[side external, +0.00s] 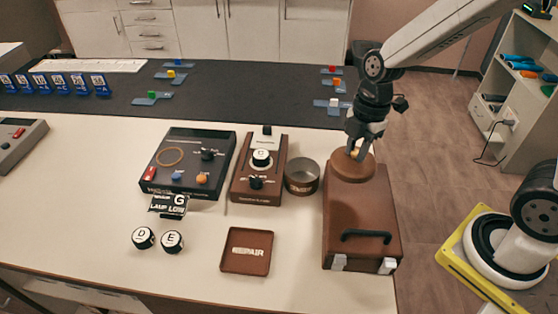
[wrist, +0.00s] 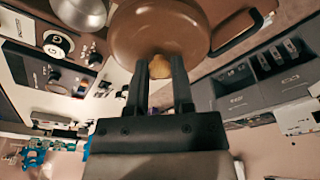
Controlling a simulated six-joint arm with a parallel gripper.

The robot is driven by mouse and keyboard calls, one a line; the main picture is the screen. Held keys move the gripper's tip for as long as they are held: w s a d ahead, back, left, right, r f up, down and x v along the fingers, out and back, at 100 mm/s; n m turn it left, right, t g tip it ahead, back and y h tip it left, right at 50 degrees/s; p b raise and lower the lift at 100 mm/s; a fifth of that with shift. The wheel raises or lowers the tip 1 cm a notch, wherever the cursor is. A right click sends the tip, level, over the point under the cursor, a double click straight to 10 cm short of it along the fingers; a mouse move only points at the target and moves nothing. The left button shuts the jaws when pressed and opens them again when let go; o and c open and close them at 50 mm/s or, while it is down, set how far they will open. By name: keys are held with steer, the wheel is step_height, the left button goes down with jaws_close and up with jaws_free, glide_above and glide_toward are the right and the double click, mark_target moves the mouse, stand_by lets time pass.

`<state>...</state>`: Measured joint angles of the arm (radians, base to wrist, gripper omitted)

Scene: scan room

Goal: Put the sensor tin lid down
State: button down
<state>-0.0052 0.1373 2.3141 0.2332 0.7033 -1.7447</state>
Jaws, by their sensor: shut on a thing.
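The sensor tin lid (side external: 352,168) is a round brown disc with a small tan knob. My gripper (side external: 356,150) is shut on that knob, pointing down from above. In the wrist view the lid (wrist: 158,30) fills the top middle, and its knob shows between the fingertips of my gripper (wrist: 161,64). The lid is over the far end of the brown case (side external: 360,220); I cannot tell whether it touches the case top.
A brown device with a dial (side external: 260,180) and a black panel (side external: 187,160) stand left of the tin. A REPAIR tray (side external: 247,251) and knobs D (side external: 143,238) and E (side external: 172,242) lie in front. The case has a raised black handle (side external: 366,235). Bare table surrounds the tray.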

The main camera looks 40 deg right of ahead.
stand_by(0.6)
steer(key=shift+w+a, duration=0.1)
steer(key=shift+a, duration=0.35)
steer(key=s+a, duration=0.2)
steer(key=a, duration=1.3)
steer(key=shift+a+f, duration=0.25)
steer(key=shift+f, duration=0.1)
steer(key=shift+f, duration=0.1)
step_height(320, 180, down, 14)
steer(key=shift+r, duration=0.1)
steer(key=shift+f, duration=2)
